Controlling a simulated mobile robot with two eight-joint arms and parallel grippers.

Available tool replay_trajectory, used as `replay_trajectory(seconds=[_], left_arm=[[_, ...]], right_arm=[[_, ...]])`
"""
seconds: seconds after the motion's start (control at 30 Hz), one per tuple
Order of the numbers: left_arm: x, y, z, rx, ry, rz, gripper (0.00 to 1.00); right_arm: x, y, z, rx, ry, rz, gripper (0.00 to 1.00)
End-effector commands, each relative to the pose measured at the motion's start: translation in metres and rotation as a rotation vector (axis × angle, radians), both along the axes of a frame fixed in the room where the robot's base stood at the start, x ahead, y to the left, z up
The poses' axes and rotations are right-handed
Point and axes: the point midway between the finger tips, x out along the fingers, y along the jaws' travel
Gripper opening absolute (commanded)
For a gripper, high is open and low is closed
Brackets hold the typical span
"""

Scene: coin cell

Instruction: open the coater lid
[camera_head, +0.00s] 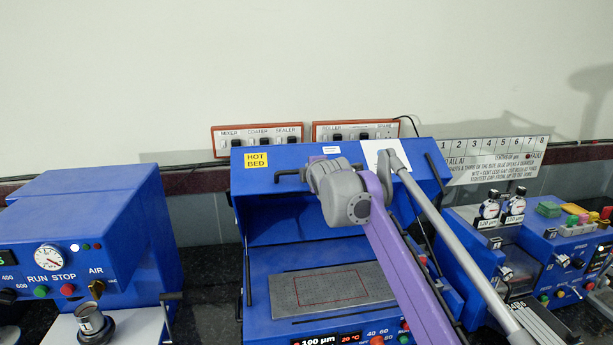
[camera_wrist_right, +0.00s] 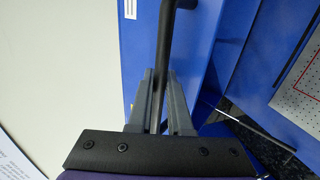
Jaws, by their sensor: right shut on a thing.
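The coater's blue lid (camera_head: 275,205) with a yellow HOT BED label stands raised over the coater body, tilted back. The flat grey bed (camera_head: 285,295) with a red rectangle outline shows below it. The lid's black handle (camera_head: 290,173) runs along its upper front, partly hidden by my right wrist. In the right wrist view, the grey fingers of my right gripper (camera_wrist_right: 162,78) are shut on the black handle bar (camera_wrist_right: 166,35), beside the blue lid panel. In the head view my right arm covers the fingers. My left gripper is not in view.
A blue machine with a gauge (camera_head: 48,257) and RUN and STOP buttons stands at the left. Another with dials (camera_head: 512,205) and coloured buttons is at the right. Labelled switch boxes (camera_head: 258,140) are on the wall behind. My right arm crosses the coater's right side.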

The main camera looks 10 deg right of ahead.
Motion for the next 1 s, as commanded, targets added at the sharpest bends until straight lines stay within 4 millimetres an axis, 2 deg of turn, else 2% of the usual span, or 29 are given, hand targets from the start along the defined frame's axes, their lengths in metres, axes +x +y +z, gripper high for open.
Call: replay_trajectory(seconds=[0.53, 0.57, 0.7, 1.0], left_arm=[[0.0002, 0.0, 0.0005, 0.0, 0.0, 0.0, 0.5], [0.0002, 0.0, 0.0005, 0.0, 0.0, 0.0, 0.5], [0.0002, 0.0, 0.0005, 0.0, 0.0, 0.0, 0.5], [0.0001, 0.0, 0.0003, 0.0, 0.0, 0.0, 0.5]], right_arm=[[0.0004, -0.0012, 0.0014, -0.001, 0.001, 0.0, 0.0], [0.0004, -0.0012, 0.0014, -0.001, 0.001, 0.0, 0.23], [0.0003, -0.0014, 0.0015, -0.001, 0.001, 0.0, 0.47], [-0.0005, -0.0016, 0.0011, 0.0, 0.003, 0.0, 0.47]])
